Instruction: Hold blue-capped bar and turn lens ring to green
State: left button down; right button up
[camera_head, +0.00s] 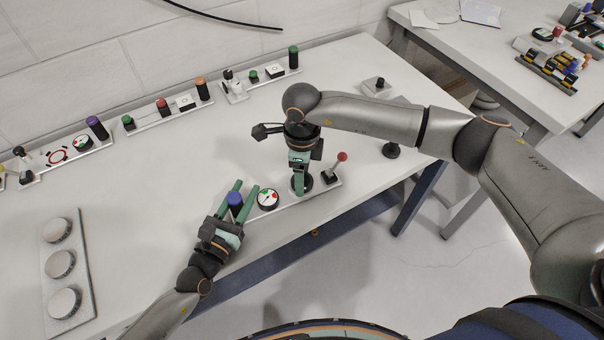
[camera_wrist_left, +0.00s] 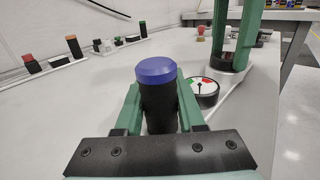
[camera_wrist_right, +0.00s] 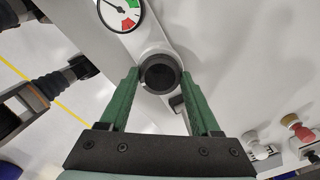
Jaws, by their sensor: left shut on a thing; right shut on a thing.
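The blue-capped bar (camera_head: 235,200) is a black upright cylinder with a blue top, on a pale fixture plate at the table's front edge. My left gripper (camera_head: 237,190) has its green fingers either side of it; the left wrist view shows the bar (camera_wrist_left: 157,98) between them. My right gripper (camera_head: 300,185) points down and is shut on the dark round lens ring (camera_wrist_right: 160,73), one finger on each side. Between bar and ring sits a round dial (camera_head: 268,199) with red and green sectors. In the right wrist view its needle lies on the white part.
A red-knobbed lever (camera_head: 341,158) stands on the plate just right of the ring. Similar fixtures with coloured bars (camera_head: 97,127) line the wall. A grey plate with round discs (camera_head: 61,264) lies at the left. The middle of the table is clear.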

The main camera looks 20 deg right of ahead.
jog(key=shift+r, duration=0.1)
jog(key=o, duration=1.4)
notch_tip(320, 180, up, 12)
